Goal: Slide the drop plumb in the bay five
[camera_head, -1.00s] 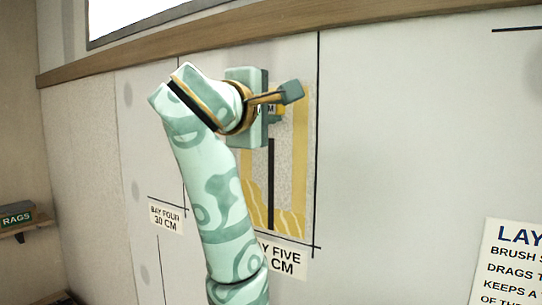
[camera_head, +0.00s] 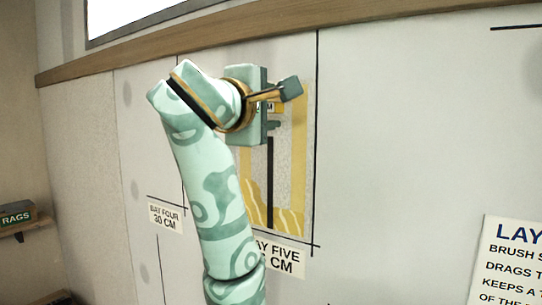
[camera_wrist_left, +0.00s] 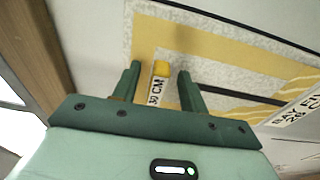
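The bay five panel (camera_head: 297,170) is a speckled grey strip with yellow bands on the wall; it also shows in the left wrist view (camera_wrist_left: 225,50). A black upright slot (camera_head: 270,182) runs down its middle. A small yellow-topped block with a white "CM" label, apparently the drop plumb (camera_wrist_left: 158,88), lies between my left fingers in the wrist view. In the head view the labelled piece (camera_head: 267,106) is partly hidden by my gripper. My left gripper (camera_head: 281,107) is open around it, with a gap on each side. My right gripper is not in view.
The bay five sign (camera_head: 285,259) is below the panel, partly behind my left arm. The bay four sign (camera_head: 166,216) is to its left. A wooden rail (camera_head: 370,18) runs above. A text board (camera_head: 515,262) is at lower right, and a rags box (camera_head: 17,214) at far left.

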